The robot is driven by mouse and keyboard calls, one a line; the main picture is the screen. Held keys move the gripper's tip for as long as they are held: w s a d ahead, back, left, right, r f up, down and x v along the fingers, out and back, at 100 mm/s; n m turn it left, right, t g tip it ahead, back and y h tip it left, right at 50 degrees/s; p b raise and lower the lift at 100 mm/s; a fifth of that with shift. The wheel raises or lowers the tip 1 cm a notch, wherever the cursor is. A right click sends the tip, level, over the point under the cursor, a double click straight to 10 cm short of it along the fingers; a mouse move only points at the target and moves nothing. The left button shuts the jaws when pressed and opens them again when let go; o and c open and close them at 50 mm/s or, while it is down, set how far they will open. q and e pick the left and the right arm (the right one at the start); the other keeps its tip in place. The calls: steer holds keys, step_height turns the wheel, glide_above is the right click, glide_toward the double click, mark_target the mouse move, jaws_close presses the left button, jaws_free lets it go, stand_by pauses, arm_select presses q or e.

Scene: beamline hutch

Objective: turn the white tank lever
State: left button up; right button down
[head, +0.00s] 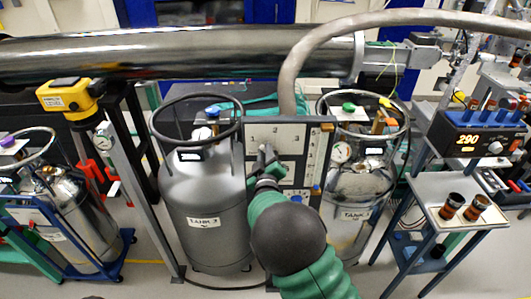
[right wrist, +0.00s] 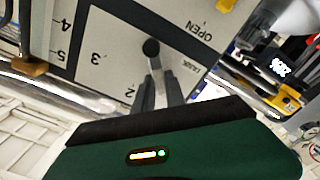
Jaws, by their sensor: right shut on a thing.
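The tank panel (head: 288,137) is a pale board in a dark frame, with printed numbers, between two tanks. In the right wrist view the panel (right wrist: 118,35) carries the word OPEN and several numbers. My right gripper (head: 267,163) reaches the panel's front from below. In the right wrist view its two grey fingers (right wrist: 157,85) are shut on the tank lever, whose dark round end (right wrist: 151,48) shows at the fingertips. The rest of the lever is mostly hidden by the fingers, and I cannot make out white on it. My left gripper is not in view.
A grey tank labelled TANK (head: 205,190) stands left of the panel and a shiny tank (head: 350,215) right of it. A grey hose (head: 290,75) arches over the panel.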

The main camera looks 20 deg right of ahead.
steer(key=shift+w+a+f+n, duration=0.15)
steer(key=shift+a+n, duration=0.1)
steer(key=shift+n, duration=0.25)
steer(key=shift+s+a+f+n, duration=0.1)
steer(key=shift+a+n, duration=0.1)
steer(key=shift+n, duration=0.3)
steer(key=shift+d, duration=0.15)
steer(key=c, duration=1.4)
jaws_free()
steer(key=shift+w+f, duration=0.1)
